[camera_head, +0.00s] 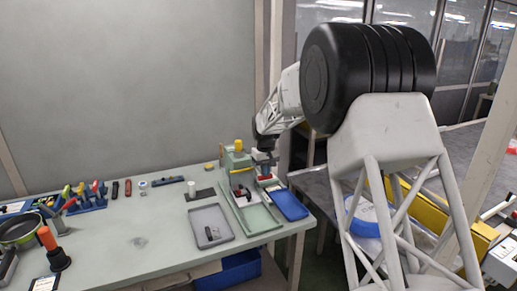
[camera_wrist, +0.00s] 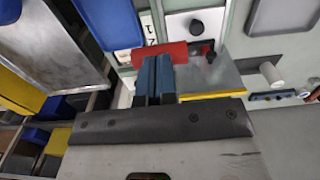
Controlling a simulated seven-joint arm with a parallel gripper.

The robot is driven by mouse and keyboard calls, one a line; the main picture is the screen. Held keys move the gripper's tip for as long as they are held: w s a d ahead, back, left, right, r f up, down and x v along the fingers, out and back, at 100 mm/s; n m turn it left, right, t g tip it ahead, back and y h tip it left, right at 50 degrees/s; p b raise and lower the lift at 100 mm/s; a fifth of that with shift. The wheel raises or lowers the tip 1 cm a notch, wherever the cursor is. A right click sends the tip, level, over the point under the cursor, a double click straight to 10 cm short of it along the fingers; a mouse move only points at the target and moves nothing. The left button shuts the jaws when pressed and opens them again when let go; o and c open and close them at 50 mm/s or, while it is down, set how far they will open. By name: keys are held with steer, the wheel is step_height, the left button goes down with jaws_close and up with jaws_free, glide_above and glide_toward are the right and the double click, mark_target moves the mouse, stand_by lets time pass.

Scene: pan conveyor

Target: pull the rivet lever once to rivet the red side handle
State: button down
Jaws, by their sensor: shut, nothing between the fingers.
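The green rivet press (camera_head: 236,160) with a yellow knob (camera_head: 238,144) stands near the right end of the table. My gripper (camera_head: 264,170) is lowered just right of it. In the wrist view my gripper (camera_wrist: 153,75) shows two dark blue fingers, shut and empty. A red bar (camera_wrist: 178,52) lies just beyond the fingertips; whether they touch cannot be told. I cannot tell for sure whether it is the red side handle or part of the lever. A smaller red piece with a black knob (camera_wrist: 209,55) sits right of it, by a grey plate.
Tools and a blue rack (camera_head: 90,203) stand at the far left.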

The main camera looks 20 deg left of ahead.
step_height(320, 180, up, 10)
steer(key=shift+f, duration=0.15)
stand_by(1.3)
stand_by(0.4)
step_height(320, 180, up, 10)
steer(key=shift+s+d, duration=0.35)
stand_by(0.8)
steer(key=shift+d, duration=0.1)
stand_by(0.3)
